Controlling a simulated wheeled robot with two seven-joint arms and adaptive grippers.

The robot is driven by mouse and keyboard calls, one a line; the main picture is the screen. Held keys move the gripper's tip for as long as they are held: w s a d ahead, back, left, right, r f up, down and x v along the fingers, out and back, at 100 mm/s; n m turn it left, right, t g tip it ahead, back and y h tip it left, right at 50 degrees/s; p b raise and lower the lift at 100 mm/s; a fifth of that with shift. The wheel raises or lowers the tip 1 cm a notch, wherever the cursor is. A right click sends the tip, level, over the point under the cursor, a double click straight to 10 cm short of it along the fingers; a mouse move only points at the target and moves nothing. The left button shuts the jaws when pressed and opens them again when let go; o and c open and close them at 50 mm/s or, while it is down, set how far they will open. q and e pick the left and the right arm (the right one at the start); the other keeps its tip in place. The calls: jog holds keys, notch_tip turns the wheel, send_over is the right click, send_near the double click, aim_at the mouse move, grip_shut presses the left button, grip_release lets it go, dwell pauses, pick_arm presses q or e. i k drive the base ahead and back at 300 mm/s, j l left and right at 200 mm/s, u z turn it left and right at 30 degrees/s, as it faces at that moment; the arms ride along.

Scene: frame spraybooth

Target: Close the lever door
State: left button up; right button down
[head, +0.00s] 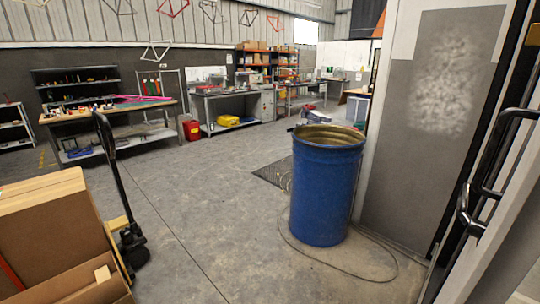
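A pale door or panel with a dark edge stands at the right border of the head view, cut off by the frame. A black bar handle (490,152) and a black lever-like part (466,208) show along its edge. A dark vertical strip runs between it and the white and grey booth wall (408,190). I cannot tell for sure how far the door stands open. Neither of my grippers is in view, and nothing is seen touching the handle.
A blue drum (325,190) stands on the floor left of the booth wall, with a hose around its base. Cardboard boxes (45,235) and a pallet jack (125,215) are at the left. Workbenches (115,115) line the back. The middle floor is clear.

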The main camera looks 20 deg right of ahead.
aim_at(488, 269)
jog(key=i+z, duration=0.15)
jog(key=z, duration=0.3)
jog(key=i+z, duration=0.15)
jog(key=z, duration=0.3)
jog(key=i+z, duration=0.15)
jog(key=z, duration=0.3)
jog(key=i+j+z, duration=0.1)
jog(key=z, duration=0.35)
jog(key=i+j+z, duration=0.2)
jog(key=z, duration=0.2)
jog(key=i+j+z, duration=0.25)
jog(key=z, duration=0.15)
